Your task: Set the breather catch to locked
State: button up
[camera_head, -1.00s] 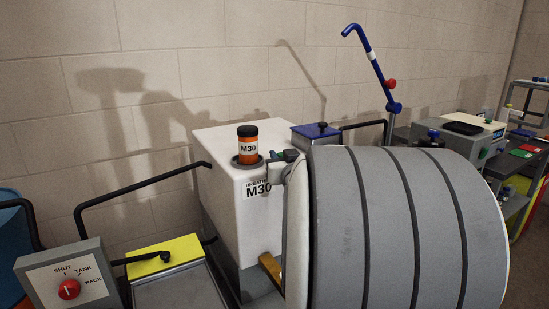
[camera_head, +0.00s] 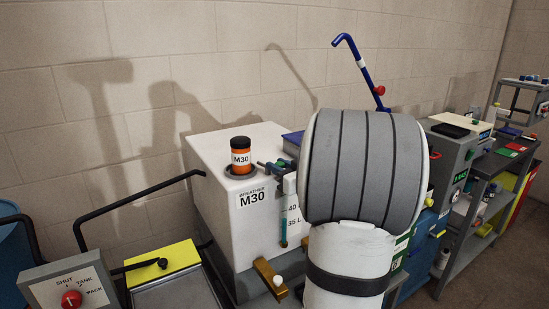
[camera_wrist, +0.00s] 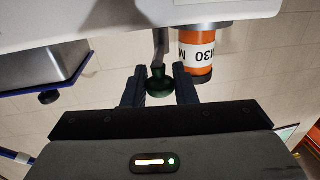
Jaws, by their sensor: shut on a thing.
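The breather (camera_head: 240,158), an orange canister with a black cap and an M30 label, stands upright in a dark collar on top of the white tank (camera_head: 215,150). In the wrist view the breather (camera_wrist: 196,53) appears upside down, to the right of my gripper. A green knob (camera_wrist: 158,88) on a grey lever (camera_wrist: 161,45), which looks like the breather catch, sits between my gripper's dark fingers (camera_wrist: 158,76). My gripper is shut on this knob. In the head view my gripper (camera_head: 272,166) is small, just right of the breather; the catch's exact position is unclear there.
My arm covers the tank's right side. A sight gauge (camera_head: 284,228) and a brass-coloured fitting (camera_head: 268,278) are on the tank front. A selector box with a red knob (camera_head: 71,299) and black bent handles are at left.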

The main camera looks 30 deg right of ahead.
jog(key=shift+w+d+n+g+y+p, duration=0.25)
jog(key=shift+d+n+g+y+p, duration=0.2)
jog(key=shift+n+g+y+p, duration=0.75)
jog(key=shift+w+d+n+g+y+p, duration=0.25)
jog(key=shift+d+n+y+p, duration=0.4)
jog(key=shift+n+y, duration=1.15)
jog(key=shift+w+d+n+g+y+p, duration=0.3)
jog(key=shift+n+g+y+p, duration=0.6)
jog(key=shift+y, duration=1.4)
jog(key=o, duration=1)
jog(key=shift+c, duration=0.2)
jog(key=b+v, duration=0.1)
jog(key=v, duration=0.7)
